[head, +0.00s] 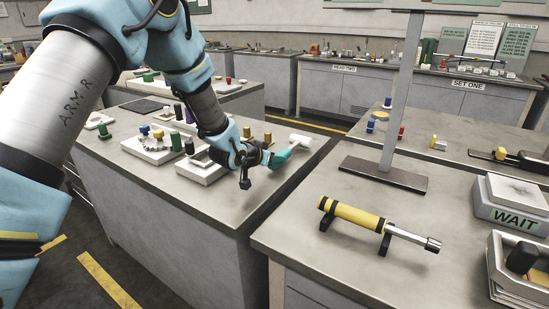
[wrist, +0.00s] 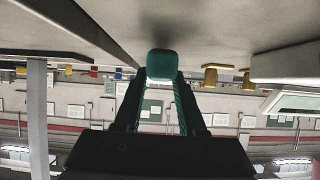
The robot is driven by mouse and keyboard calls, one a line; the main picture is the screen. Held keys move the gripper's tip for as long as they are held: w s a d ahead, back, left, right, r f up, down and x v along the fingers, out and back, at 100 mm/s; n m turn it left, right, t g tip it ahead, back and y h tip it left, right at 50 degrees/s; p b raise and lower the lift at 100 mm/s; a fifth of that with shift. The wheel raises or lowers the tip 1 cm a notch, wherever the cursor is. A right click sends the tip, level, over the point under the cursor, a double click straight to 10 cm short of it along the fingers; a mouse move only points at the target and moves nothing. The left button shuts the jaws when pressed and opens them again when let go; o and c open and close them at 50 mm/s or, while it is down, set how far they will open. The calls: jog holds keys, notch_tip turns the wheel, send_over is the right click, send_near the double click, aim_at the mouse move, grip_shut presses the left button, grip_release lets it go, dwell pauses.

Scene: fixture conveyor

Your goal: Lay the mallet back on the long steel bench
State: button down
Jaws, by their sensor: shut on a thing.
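My gripper (head: 268,158) is over the right end of a grey-topped bench (head: 226,205), at the middle of the head view. It is shut on the teal handle (head: 281,158) of the mallet. The mallet's white cylindrical head (head: 300,141) points away to the right, near the bench's edge. In the wrist view a teal block (wrist: 162,65), which seems to be the handle's end, sits between my two fingertips. The head is not clearly seen there. I cannot tell whether the mallet touches the bench top.
White trays (head: 153,149) with coloured pegs stand left of my gripper. A nearer bench (head: 300,247) at right holds a yellow tool (head: 352,216) on black cradles, a post on a plate (head: 384,175), a WAIT box (head: 511,212) and a bin (head: 499,286). A gap separates the benches.

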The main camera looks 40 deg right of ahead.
jog(key=shift+f+b, duration=0.25)
jog(key=shift+b, duration=0.05)
jog(key=shift+f+b, duration=0.35)
jog(key=shift+f, duration=0.1)
jog(key=shift+c, duration=2)
grip_release()
jog(key=b+v, duration=0.2)
jog(key=v, duration=0.9)
